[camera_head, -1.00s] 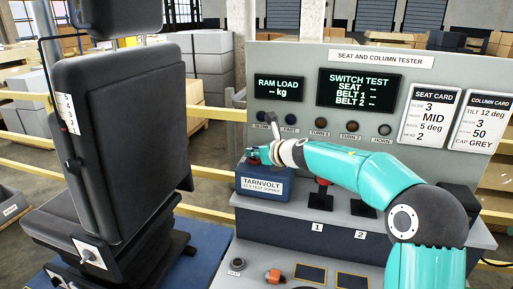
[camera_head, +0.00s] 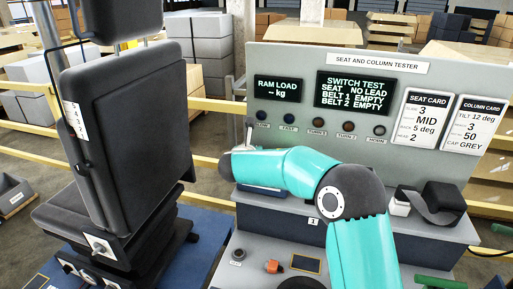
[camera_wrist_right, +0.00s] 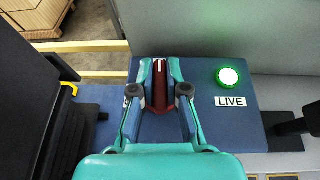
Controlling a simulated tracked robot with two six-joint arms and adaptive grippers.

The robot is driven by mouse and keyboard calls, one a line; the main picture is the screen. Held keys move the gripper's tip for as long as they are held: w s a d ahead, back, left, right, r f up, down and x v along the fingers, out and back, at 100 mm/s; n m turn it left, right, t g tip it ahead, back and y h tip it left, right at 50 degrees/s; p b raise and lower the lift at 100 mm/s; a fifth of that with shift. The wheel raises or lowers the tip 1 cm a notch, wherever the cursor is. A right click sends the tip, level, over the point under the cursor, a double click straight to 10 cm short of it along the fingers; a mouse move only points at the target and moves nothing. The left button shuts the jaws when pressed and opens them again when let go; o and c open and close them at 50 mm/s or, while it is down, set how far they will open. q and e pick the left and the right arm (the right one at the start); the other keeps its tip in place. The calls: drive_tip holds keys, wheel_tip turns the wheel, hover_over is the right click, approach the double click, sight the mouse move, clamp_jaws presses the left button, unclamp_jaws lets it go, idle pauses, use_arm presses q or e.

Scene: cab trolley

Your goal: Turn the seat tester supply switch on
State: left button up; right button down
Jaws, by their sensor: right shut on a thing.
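The seat tester supply box (camera_head: 262,189) is a blue box on the tester bench, mostly covered by my right arm in the head view. In the right wrist view its blue top (camera_wrist_right: 205,125) shows. The supply switch (camera_wrist_right: 160,82) is a dark red piece with a white mark at its far end. My right gripper (camera_wrist_right: 160,92) is shut on it, a finger on each side. A round green lamp (camera_wrist_right: 228,76) beside a LIVE label glows. The switch test display (camera_head: 355,91) reads seat no lead, belt 1 empty and belt 2 empty. My left gripper is not in view.
The grey tester panel (camera_head: 300,150) stands behind the box, with a row of round lamps. A black seat (camera_head: 125,140) stands close on the left. A black strap piece (camera_head: 440,200) sits at the bench's right. Yellow rails run behind.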

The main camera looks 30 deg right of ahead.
drive_tip(key=shift+m+g+h, duration=0.3)
drive_tip(key=shift+m, duration=0.1)
drive_tip(key=c, duration=1.2)
unclamp_jaws()
drive_tip(key=shift+w, duration=0.1)
drive_tip(key=v, duration=1.2)
